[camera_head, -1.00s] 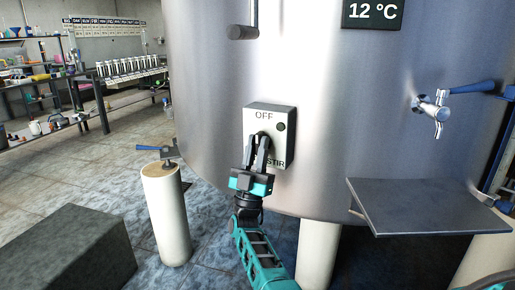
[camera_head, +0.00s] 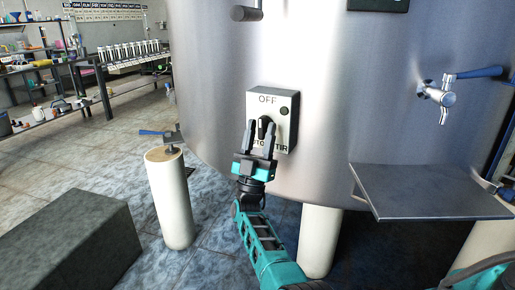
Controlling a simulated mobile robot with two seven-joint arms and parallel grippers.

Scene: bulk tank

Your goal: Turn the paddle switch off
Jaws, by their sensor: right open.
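The switch box (camera_head: 289,128) is pale, fixed to the curved steel tank, with OFF printed at the top and partly hidden lettering ending in TIR at the bottom. A black paddle (camera_head: 264,127) sits in the middle of its face; its lower part is hard to make out, and I cannot tell its setting. My right gripper (camera_head: 260,136) is open in front of the box, its two dark fingers pointing up, with the paddle showing between the fingertips. I cannot tell whether a finger touches it. My left gripper is not in view.
A steel shelf (camera_head: 425,192) and a tap with a blue handle (camera_head: 440,92) are on the tank to the right. A cream post (camera_head: 169,205) stands left of my arm, with a dark block (camera_head: 75,245) farther left. Tiled floor is clear behind them.

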